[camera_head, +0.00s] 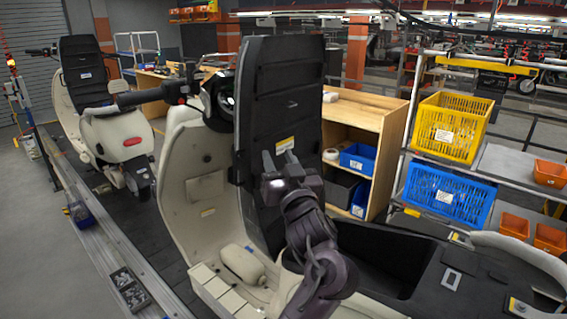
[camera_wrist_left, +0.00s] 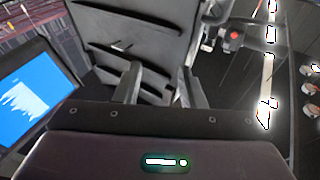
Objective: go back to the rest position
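My left gripper (camera_head: 281,160) is raised in front of the tall black panel (camera_head: 285,85) of the near cream scooter (camera_head: 205,185). In the left wrist view, the left gripper (camera_wrist_left: 160,75) has its two fingers apart with nothing between them. The black panel (camera_wrist_left: 140,35) shows beyond the fingertips; I cannot tell the exact gap to it. My right gripper is not in view.
A second cream scooter (camera_head: 120,135) stands farther back on the slat conveyor. A wooden shelf (camera_head: 365,108), a yellow crate (camera_head: 452,125) and a blue crate (camera_head: 448,195) stand to the right. A metal rail (camera_head: 110,250) runs along the left side.

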